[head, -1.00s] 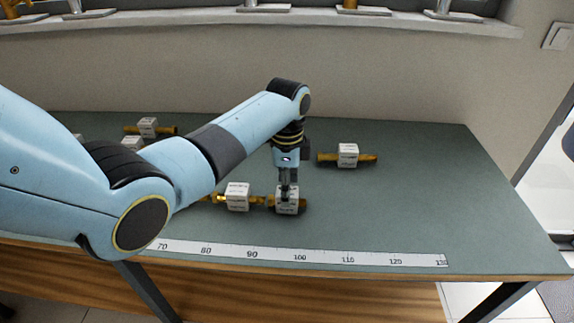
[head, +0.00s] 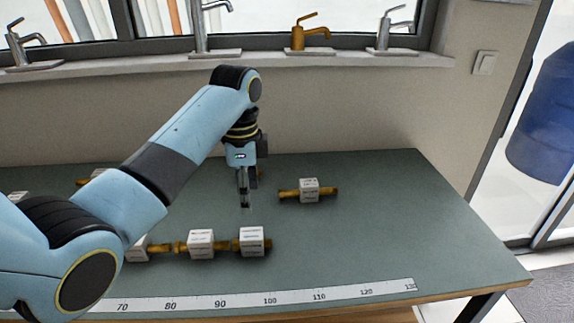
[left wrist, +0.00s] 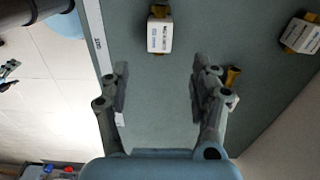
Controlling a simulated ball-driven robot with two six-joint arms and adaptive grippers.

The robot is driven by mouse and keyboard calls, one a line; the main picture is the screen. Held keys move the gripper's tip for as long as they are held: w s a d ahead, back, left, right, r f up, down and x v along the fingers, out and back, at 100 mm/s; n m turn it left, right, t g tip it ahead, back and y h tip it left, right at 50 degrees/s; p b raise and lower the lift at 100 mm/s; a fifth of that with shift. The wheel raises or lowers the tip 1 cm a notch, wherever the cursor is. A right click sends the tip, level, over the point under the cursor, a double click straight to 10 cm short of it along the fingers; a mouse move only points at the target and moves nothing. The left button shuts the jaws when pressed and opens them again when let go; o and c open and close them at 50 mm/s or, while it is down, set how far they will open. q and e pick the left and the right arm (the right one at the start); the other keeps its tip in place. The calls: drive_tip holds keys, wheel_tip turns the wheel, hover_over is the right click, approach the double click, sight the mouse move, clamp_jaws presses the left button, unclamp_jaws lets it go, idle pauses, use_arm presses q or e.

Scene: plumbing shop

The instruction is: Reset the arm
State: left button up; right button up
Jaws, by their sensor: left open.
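My left gripper (head: 244,203) hangs from the blue arm above the green table (head: 340,240), behind the front row of brass pieces with white tags. In the left wrist view its two fingers (left wrist: 158,85) stand wide apart with nothing between them. A tagged brass piece (head: 252,241) sits at the right end of that row, in front of the gripper. Another tagged piece (head: 201,243) is to its left. A separate one (head: 309,190) lies to the right of the gripper. My right gripper is in neither view.
A measuring strip (head: 270,298) runs along the table's front edge. Another white-tagged piece (head: 138,250) is partly behind my arm. Taps, including a brass one (head: 308,36), stand on the windowsill. The table's right side is clear.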

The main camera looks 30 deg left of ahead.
use_arm(q)
drive_tip(key=s+d+f+n+t, duration=0.1)
drive_tip(key=s+f+n, duration=0.1)
drive_tip(key=s, duration=0.4)
drive_tip(key=s+d+f+n, duration=0.1)
drive_tip(key=s+f+n, duration=0.15)
drive_tip(key=s, duration=0.35)
drive_tip(key=s+d+r+n+t, duration=0.1)
drive_tip(key=s+r+n+t, duration=0.35)
drive_tip(key=s, duration=1.05)
wheel_tip(320, 180, down, 31)
drive_tip(key=a+n+g+y+b, duration=0.1)
drive_tip(key=a+n+g+b, duration=0.15)
drive_tip(key=b, duration=0.65)
drive_tip(key=s+f+g+b, duration=0.1)
drive_tip(key=s+f+b, duration=0.3)
drive_tip(key=s+f, duration=0.5)
drive_tip(key=s+f+g+b, duration=0.1)
drive_tip(key=s+f+b, duration=0.4)
drive_tip(key=s+f, duration=0.5)
wheel_tip(320, 180, down, 9)
drive_tip(key=shift+s+a+f, duration=0.1)
drive_tip(key=shift+s+a, duration=0.2)
drive_tip(key=shift+a, duration=0.05)
